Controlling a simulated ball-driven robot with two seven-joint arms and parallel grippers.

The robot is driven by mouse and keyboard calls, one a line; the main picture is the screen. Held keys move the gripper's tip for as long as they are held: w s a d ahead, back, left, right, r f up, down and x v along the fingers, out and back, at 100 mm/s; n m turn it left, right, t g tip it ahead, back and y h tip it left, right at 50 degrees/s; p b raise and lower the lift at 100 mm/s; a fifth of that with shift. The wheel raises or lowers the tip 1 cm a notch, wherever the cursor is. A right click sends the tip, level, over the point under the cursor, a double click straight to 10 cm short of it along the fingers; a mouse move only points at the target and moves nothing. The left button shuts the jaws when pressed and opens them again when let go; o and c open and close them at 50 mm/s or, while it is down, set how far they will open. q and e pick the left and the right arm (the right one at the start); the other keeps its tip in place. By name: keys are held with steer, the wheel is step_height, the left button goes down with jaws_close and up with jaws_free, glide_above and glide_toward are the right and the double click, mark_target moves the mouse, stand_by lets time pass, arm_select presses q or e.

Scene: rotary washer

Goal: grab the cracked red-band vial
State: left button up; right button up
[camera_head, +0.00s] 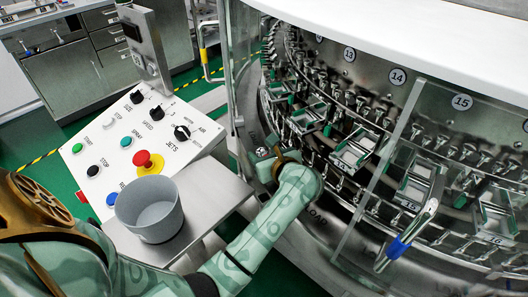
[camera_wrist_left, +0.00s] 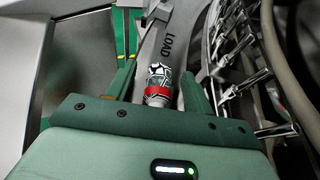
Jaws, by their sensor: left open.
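The vial (camera_wrist_left: 158,84) shows in the left wrist view, with a red band and dark crack-like lines over its pale upper part. It lies between the two green fingers of my left gripper (camera_wrist_left: 158,78), which are open with gaps on both sides. In the head view, my left gripper (camera_head: 263,160) is at the washer's near left edge, by the LOAD marking, partly hidden by my wrist. My right gripper is not in view.
The rotary washer (camera_head: 430,35) fills the right, with numbered stations, metal holders and a clear panel. A blue-handled lever (camera_head: 397,247) sticks out at its front. A grey cup (camera_head: 150,208) stands on the steel shelf beside the button panel (camera_head: 118,150).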

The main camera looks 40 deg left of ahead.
arm_select(q)
steer(key=shift+w+a+f, duration=0.3)
steer(key=shift+a+f, duration=0.15)
steer(key=shift+s+d+r, duration=0.1)
steer(key=shift+s+r, duration=0.05)
steer(key=shift+r, duration=0.05)
steer(key=c, duration=1)
